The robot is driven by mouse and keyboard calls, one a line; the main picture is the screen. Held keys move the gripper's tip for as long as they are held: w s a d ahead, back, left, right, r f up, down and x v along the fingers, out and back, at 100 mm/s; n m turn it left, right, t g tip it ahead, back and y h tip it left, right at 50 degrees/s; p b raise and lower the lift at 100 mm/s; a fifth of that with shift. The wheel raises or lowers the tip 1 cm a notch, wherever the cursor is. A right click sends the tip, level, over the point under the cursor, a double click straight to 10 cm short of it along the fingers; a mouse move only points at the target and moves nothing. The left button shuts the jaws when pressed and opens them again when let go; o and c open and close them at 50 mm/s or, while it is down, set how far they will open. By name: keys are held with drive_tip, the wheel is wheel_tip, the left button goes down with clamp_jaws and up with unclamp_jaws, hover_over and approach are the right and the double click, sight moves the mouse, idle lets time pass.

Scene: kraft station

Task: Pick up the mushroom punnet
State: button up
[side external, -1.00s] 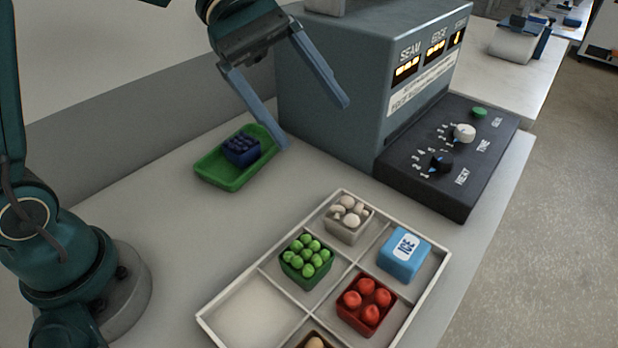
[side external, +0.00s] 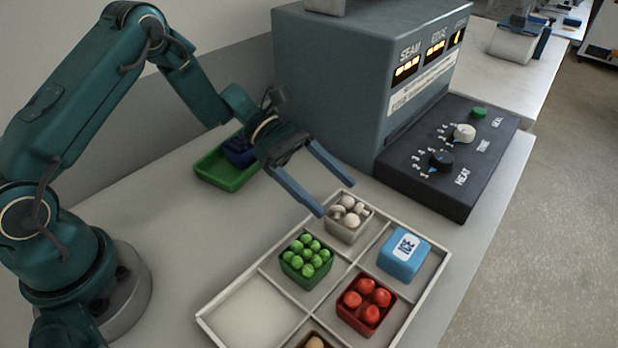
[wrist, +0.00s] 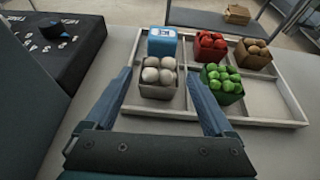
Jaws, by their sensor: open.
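The mushroom punnet (side external: 348,222) is a small grey-brown box of white mushrooms in the back compartment of the white divided tray (side external: 228,301). It also shows in the wrist view (wrist: 158,78), ahead of my fingers and between their lines. My gripper (side external: 337,198) is open and empty, with its two blue fingers reaching toward the punnet from behind and above. In the side view one fingertip ends just left of the punnet and the other just behind it. I cannot tell whether either touches it. In the wrist view the fingers (wrist: 162,92) are spread wide.
A green punnet (side external: 305,262), a red punnet (side external: 366,304) and a blue ice box (side external: 404,255) fill neighbouring compartments. A green dish (side external: 214,172) with a dark blue punnet (side external: 238,152) lies behind the gripper. The sealing machine (side external: 335,90) stands close at the back.

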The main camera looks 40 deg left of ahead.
sight(338, 204)
drive_tip(key=shift+d+f, duration=0.1)
drive_tip(key=shift+f, duration=0.65)
drive_tip(key=shift+x, duration=2.45)
drive_tip(key=c, duration=1.1)
drive_tip(key=shift+r, duration=0.1)
